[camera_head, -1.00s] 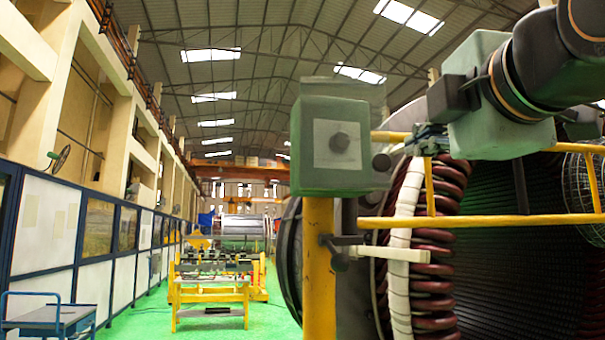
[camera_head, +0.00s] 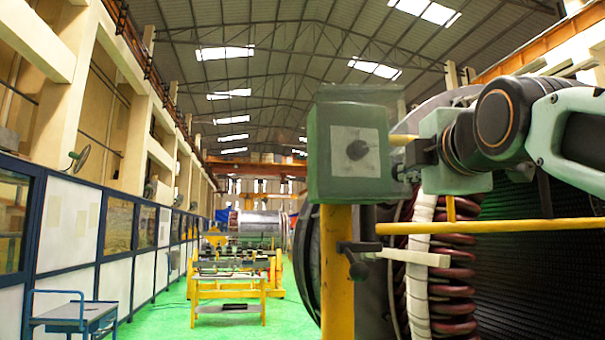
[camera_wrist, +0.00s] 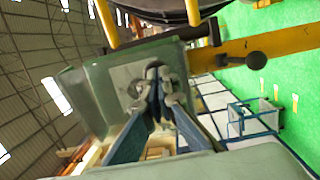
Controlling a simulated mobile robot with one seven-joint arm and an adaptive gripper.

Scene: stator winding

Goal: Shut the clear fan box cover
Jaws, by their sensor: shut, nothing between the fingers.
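The fan box (camera_head: 320,150) is a grey-green box on a yellow post, with a pale plate and a dark round knob on its front. Its clear cover (camera_head: 362,92) shows only as a faint see-through edge above the box; I cannot tell its exact angle. My gripper (camera_head: 405,172) is shut and empty, close to the box's right side in the head view. In the wrist view, my gripper's fingertips (camera_wrist: 157,76) meet in front of the box's pale plate (camera_wrist: 122,88) and hide part of the knob. I cannot tell whether they touch the box.
A yellow rail (camera_head: 490,226) runs below my gripper. The large stator with dark red coils (camera_head: 455,290) fills the right. A blue cart (camera_head: 75,315) stands far left on open green floor (camera_head: 170,318).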

